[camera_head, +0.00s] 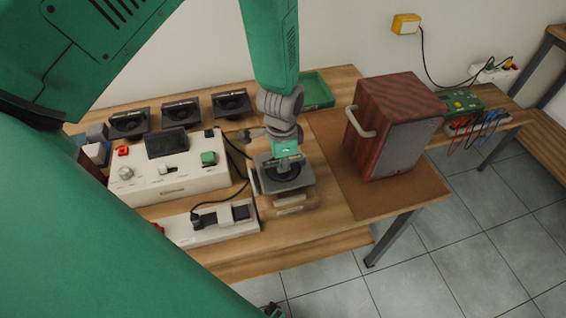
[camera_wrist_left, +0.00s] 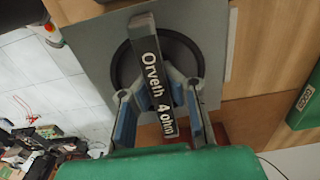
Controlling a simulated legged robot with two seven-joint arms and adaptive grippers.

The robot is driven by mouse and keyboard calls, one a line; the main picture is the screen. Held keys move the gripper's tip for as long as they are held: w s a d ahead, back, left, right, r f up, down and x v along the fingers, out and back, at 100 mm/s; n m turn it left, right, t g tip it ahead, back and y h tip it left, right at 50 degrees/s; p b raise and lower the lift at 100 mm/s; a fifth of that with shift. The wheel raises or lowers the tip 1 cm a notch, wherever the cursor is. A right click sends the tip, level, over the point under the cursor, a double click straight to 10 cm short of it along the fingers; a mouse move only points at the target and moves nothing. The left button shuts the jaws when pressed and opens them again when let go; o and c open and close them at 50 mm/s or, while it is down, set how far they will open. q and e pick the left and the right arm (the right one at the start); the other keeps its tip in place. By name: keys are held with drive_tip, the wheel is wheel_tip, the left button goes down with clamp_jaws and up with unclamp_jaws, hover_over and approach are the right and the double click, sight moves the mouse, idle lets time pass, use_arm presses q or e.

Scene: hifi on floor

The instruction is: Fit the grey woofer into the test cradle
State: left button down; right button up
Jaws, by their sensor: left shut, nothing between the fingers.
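The grey woofer (camera_head: 268,181), a square grey plate with a black round cone, lies at the front middle of the bench. Under its front edge is a wooden block with a pale label (camera_head: 294,207), which looks like the test cradle; I cannot tell whether the woofer is seated. My left gripper (camera_head: 287,157) is directly above the woofer, shut and holding nothing. In the left wrist view the woofer plate (camera_wrist_left: 208,30) lies behind the fingers (camera_wrist_left: 160,100). A black bar lettered "Orveth 4 ohm" (camera_wrist_left: 150,70) crosses its cone. My right gripper is not seen.
A white control box (camera_head: 170,185) and a white panel with a cable (camera_head: 190,232) stand left of the woofer. Several black speakers (camera_head: 181,113) line the back. A red-brown cabinet (camera_head: 405,140) stands on a brown mat (camera_head: 340,150) at right. A green tray (camera_head: 318,90) lies behind.

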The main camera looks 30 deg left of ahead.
use_arm(q)
drive_tip(key=shift+a+f, duration=0.1)
drive_tip(key=shift+f, duration=0.35)
drive_tip(key=shift+f+b, duration=0.6)
drive_tip(key=shift+f, duration=0.15)
drive_tip(key=c, duration=1.6)
unclamp_jaws()
drive_tip(key=shift+c, duration=0.2)
drive_tip(key=shift+r, duration=0.3)
wheel_tip(320, 180, up, 10)
drive_tip(key=shift+w+r, duration=0.1)
drive_tip(key=shift+r, duration=0.55)
